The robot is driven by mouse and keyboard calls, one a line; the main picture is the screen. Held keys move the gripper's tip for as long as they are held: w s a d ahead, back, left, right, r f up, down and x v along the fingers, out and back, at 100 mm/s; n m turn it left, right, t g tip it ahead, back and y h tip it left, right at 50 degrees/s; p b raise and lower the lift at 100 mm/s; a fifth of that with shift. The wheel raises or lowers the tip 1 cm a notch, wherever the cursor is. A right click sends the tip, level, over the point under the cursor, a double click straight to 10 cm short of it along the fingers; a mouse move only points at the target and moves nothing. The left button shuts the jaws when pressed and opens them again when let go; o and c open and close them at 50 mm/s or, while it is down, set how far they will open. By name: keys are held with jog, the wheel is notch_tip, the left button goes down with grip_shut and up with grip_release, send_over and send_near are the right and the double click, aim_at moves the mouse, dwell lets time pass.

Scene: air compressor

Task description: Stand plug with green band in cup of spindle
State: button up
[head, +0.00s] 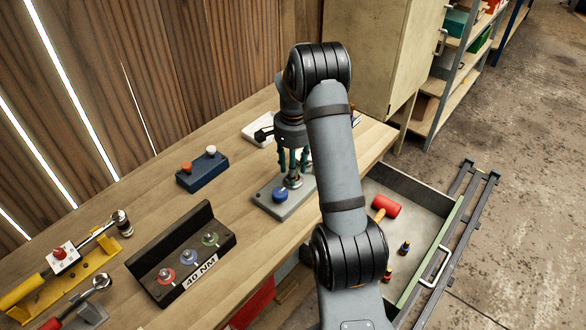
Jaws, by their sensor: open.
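My gripper (292,160) points down over a grey base plate (273,208) with a blue knob (280,195). Its two green-tipped fingers are open and apart. Below and between them is a small silver upright part (293,181) on the plate, which looks like the spindle with its cup. The fingers partly hide it, and I cannot tell whether a plug stands in it. A black rack (205,219) labelled 40 NM has red, blue and green ringed places in a row. The green one (210,239) is at its right end; I cannot tell whether a plug sits there.
A dark blue block (203,172) with an orange and a white knob stands behind the rack. Torque tools on a yellow holder (98,268) lie at left. An open drawer (428,204) at right holds a red mallet (386,206) and two small bottle-like items. Bench between rack and plate is clear.

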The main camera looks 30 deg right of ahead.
notch_tip(320, 180, up, 12)
dwell(0.6)
jog(key=shift+f, duration=0.1)
notch_tip(320, 180, down, 12)
jog(key=shift+r, duration=0.1)
jog(key=shift+r+p, duration=0.35)
jog(key=shift+p, duration=0.05)
jog(key=shift+f, duration=0.1)
dwell(0.4)
